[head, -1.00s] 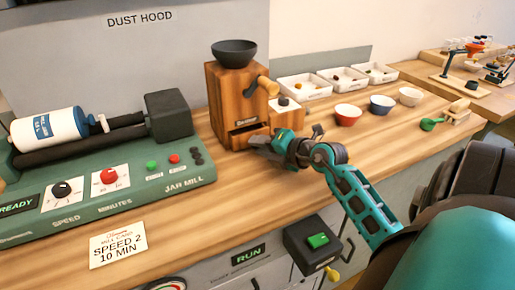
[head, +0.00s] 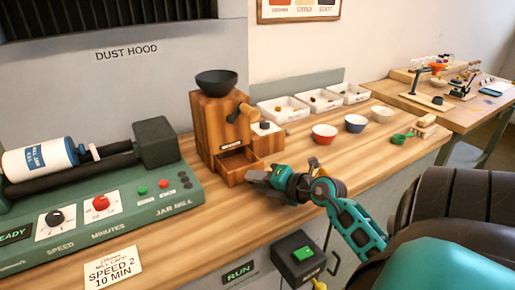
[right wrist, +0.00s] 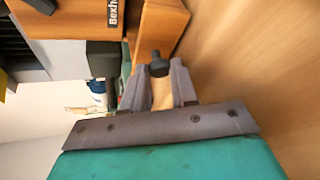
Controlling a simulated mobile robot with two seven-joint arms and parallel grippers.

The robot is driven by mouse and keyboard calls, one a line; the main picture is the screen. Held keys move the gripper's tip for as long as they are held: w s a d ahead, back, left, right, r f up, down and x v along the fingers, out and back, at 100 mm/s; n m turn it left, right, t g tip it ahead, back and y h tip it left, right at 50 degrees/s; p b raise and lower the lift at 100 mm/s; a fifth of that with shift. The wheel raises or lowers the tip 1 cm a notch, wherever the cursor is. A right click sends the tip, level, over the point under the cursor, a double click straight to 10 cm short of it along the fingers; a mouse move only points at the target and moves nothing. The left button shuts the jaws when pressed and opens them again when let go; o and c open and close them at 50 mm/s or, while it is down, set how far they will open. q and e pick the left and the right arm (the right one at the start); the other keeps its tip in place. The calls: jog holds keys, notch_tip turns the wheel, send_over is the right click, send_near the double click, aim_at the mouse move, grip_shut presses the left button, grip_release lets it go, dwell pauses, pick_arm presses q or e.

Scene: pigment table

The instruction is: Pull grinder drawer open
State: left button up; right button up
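The wooden grinder (head: 210,122) with a dark bowl (head: 217,82) on top stands on the bench. Its drawer (head: 238,166) is pulled partway out at the lower front, and its inside shows. My right gripper (head: 257,177) is at the drawer's front. In the right wrist view, its two fingers stand on either side of the dark drawer knob (right wrist: 159,66) and appear shut on it. The wooden drawer front (right wrist: 158,28) shows just beyond the knob. My left gripper is not in view.
The green jar mill (head: 110,205) stands to the left, with a card (head: 113,273) in front. White trays (head: 283,110), small bowls (head: 324,134) and a green scoop (head: 401,138) sit to the right. A box with a green button (head: 303,254) is below the bench edge.

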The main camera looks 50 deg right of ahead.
jog(key=shift+o, duration=0.8)
jog(key=v, duration=1.3)
